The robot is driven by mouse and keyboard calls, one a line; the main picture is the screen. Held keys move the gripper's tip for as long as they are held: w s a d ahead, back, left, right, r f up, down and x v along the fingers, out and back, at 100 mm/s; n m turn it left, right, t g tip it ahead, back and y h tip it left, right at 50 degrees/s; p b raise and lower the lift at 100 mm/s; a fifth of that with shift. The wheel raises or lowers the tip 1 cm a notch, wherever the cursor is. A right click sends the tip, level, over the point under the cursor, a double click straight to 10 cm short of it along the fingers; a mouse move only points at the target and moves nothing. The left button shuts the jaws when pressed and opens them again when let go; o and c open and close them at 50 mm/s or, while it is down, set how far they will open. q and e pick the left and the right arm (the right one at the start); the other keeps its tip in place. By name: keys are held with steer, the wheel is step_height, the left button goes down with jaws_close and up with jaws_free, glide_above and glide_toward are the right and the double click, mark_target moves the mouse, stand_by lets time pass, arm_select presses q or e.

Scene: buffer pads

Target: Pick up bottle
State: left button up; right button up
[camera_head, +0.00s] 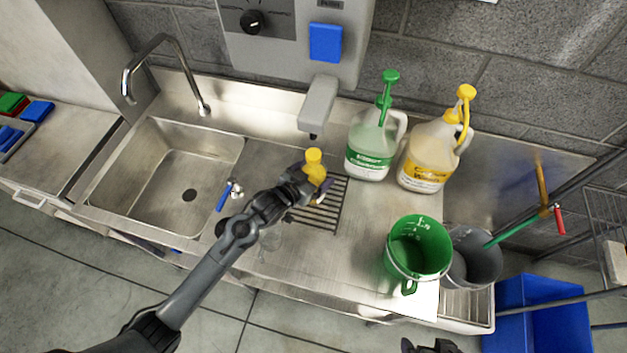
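A small bottle with a yellow top (314,158) is at the dark drain grate, in front of the grey dispenser spout. Most of it is hidden behind my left gripper. My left gripper (306,184) is right at the bottle, its fingers overlapping it in the picture; whether they are closed on it is too small to tell. Two large jugs stand further right: one with a green pump (372,145) and one with a yellow pump (430,155). A dark part of my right gripper (430,346) shows at the bottom edge, its fingers unclear.
A steel sink (165,175) with a tap lies left. A blue-handled valve (229,194) is beside it. A green bucket (418,250) and a grey bucket (474,258) stand right. The grey dispenser (318,105) overhangs the grate (330,210). The counter's front middle is mostly clear.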

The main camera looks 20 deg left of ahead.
arm_select(q)
steer(key=c, duration=1.2)
steer(key=shift+r, duration=0.15)
steer(key=shift+c, duration=0.3)
